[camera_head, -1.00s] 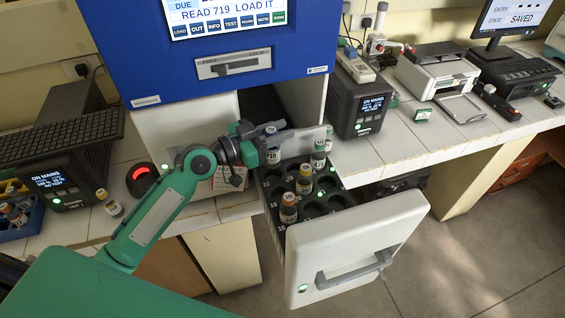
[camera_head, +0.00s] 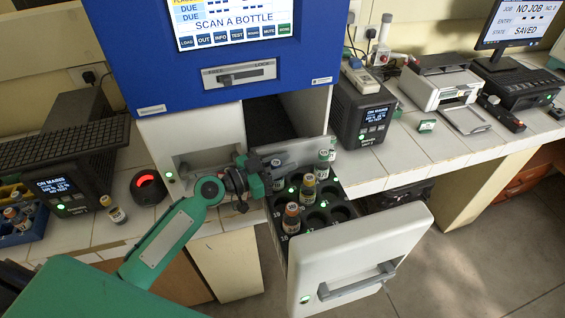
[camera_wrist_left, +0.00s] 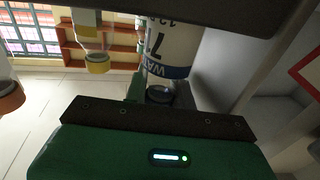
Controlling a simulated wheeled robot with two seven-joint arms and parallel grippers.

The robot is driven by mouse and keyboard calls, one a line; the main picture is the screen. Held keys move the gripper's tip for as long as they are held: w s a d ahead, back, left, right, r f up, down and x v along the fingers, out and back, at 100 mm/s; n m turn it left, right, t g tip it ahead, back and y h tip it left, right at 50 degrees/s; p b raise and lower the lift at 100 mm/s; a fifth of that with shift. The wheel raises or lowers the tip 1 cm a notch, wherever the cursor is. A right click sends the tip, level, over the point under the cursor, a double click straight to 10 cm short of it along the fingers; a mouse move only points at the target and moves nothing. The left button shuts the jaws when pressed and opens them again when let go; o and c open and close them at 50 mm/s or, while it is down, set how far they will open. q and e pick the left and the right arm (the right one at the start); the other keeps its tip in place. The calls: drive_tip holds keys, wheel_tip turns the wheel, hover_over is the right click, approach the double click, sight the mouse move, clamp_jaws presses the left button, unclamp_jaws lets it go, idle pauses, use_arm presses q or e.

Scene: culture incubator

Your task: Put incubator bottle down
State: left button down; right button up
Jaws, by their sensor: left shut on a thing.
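The incubator drawer (camera_head: 375,246) is pulled out, with round slots in its black rack (camera_head: 343,213). My left gripper (camera_head: 268,172) is at the rack's back left corner, shut on a bottle. The held bottle shows in the left wrist view (camera_wrist_left: 170,48), with a white and blue label and a dark blue cap, between my fingers; that view looks upside down. In the head view the gripper largely hides it, so I cannot tell whether its base is seated. My right gripper is not in view.
The blue incubator front (camera_head: 130,60) rises behind the drawer; its screen (camera_head: 232,22) reads SCAN A BOTTLE. A loose bottle (camera_head: 114,210) stands on the left counter near a red-lit scanner (camera_head: 148,187). A grey panel (camera_head: 300,153) stands close behind my gripper.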

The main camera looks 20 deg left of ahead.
use_arm(q)
drive_tip(key=shift+f, duration=0.15)
drive_tip(key=c, duration=1.6)
unclamp_jaws()
drive_tip(key=shift+o, duration=0.8)
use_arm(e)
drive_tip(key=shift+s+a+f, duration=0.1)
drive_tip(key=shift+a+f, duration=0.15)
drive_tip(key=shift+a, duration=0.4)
